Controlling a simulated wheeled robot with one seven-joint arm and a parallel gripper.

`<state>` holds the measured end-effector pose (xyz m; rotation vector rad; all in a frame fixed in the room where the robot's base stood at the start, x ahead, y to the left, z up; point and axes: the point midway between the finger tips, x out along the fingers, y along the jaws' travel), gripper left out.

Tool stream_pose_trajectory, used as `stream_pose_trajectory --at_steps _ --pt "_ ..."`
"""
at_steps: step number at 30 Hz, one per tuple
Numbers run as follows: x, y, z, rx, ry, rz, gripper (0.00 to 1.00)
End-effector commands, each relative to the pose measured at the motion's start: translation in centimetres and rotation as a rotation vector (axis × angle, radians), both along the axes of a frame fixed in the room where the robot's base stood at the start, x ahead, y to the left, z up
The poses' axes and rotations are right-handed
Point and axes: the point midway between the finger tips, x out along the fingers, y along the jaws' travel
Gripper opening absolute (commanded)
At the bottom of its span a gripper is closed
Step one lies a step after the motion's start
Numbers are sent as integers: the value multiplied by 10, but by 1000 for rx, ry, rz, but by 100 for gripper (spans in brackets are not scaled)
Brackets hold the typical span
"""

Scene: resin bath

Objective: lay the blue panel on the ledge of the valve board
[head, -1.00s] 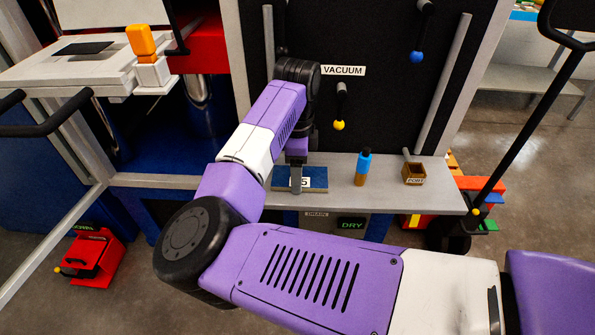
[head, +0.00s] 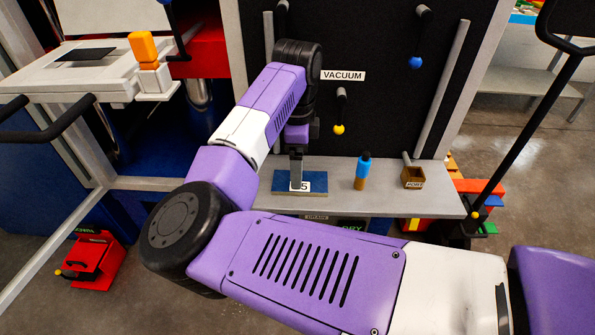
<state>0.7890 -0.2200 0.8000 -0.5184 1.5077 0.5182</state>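The blue panel (head: 318,180), with a white label reading partly "5", lies flat on the grey ledge (head: 435,203) of the black valve board (head: 385,120). It is toward the left end of the ledge. My gripper (head: 296,186) points down over the middle of the panel and hides part of its label. Its fingers show edge-on as one narrow grey strip, so their opening, and whether they touch the panel, cannot be told.
A blue-capped brown bottle (head: 362,171) and a small brown box labelled "PORT" (head: 413,177) stand right of the panel. Yellow (head: 339,129) and blue (head: 415,62) knobs stick out from the board. Bare ledge lies between panel and bottle.

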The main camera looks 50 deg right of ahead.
Motion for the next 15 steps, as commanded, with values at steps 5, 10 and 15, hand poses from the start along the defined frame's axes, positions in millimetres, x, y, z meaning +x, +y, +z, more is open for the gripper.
stream_pose_trajectory --at_steps 5,10,15 --pt "0 0 40 0 -4 -1 90" --pt "1 0 64 0 -3 -1 90" --pt "0 0 75 -1 -1 0 90"
